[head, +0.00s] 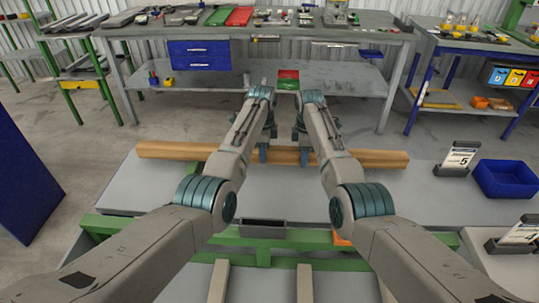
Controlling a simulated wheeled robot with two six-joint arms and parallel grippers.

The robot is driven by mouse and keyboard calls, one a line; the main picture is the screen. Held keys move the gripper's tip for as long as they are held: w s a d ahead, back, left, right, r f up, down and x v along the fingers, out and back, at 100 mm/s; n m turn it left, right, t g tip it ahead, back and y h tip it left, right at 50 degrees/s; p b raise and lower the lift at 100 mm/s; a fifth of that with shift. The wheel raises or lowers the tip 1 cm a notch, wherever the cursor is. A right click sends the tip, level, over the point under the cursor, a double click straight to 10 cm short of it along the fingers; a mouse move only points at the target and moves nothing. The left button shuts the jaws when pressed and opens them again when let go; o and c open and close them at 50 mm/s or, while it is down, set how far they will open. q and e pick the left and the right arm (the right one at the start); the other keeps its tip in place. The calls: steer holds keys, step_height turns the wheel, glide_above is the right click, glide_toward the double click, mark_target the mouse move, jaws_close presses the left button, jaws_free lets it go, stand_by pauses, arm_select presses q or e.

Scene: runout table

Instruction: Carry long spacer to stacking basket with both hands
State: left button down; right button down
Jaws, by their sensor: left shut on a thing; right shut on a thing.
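The long spacer is a light wooden beam (365,158) lying crosswise at the far edge of the grey runout table. My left gripper (263,155) is shut on it left of its middle. My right gripper (304,156) is shut on it close by, slightly right of the left one. Both ends of the beam stick out well past my grippers. I cannot tell whether it touches the table or is held just above it. A blue open bin (505,179) stands at the right; it may be the stacking basket, but I cannot be sure.
A label stand marked 5 (458,158) stands beside the blue bin, another (520,234) nearer. A small dark tray (263,229) sits at the table's near edge. A workbench (350,37) with tools stands beyond open floor. A blue panel (22,175) is at left.

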arm_select(q)
steer(key=shift+w+r, duration=0.15)
steer(key=shift+r, duration=0.05)
arm_select(e)
steer(key=shift+w+r, duration=0.15)
steer(key=shift+r, duration=0.1)
